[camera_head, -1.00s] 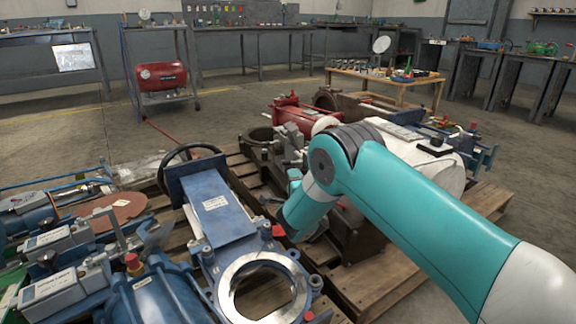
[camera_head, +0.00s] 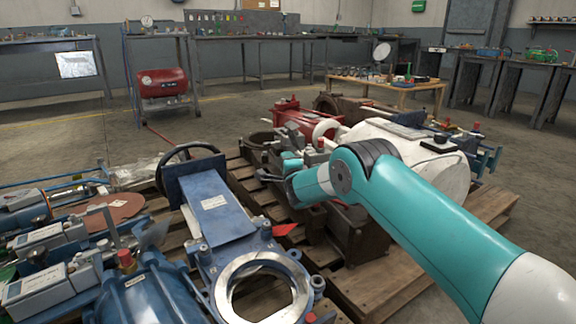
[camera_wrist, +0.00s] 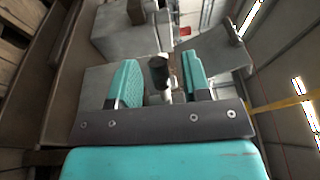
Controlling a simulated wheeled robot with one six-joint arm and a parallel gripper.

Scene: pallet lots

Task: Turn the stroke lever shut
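My gripper (camera_wrist: 160,78) shows in the wrist view with its two teal fingers spread apart. A short black knob (camera_wrist: 158,71) on a pale metal stem stands between the fingers, with a gap visible to each side. It looks like the stroke lever's grip, but I cannot tell for sure. In the head view my gripper (camera_head: 282,170) is at the end of the teal arm, over the middle of the pallet, beside dark metal machine parts (camera_head: 262,142). The lever cannot be made out in the head view; its pivot is not clear.
A blue gate valve (camera_head: 218,210) with a black handwheel (camera_head: 186,165) lies left of the arm. A red cylinder (camera_head: 300,115) and a white tank (camera_head: 405,150) lie behind and right. Blue and grey units (camera_head: 60,255) crowd the left.

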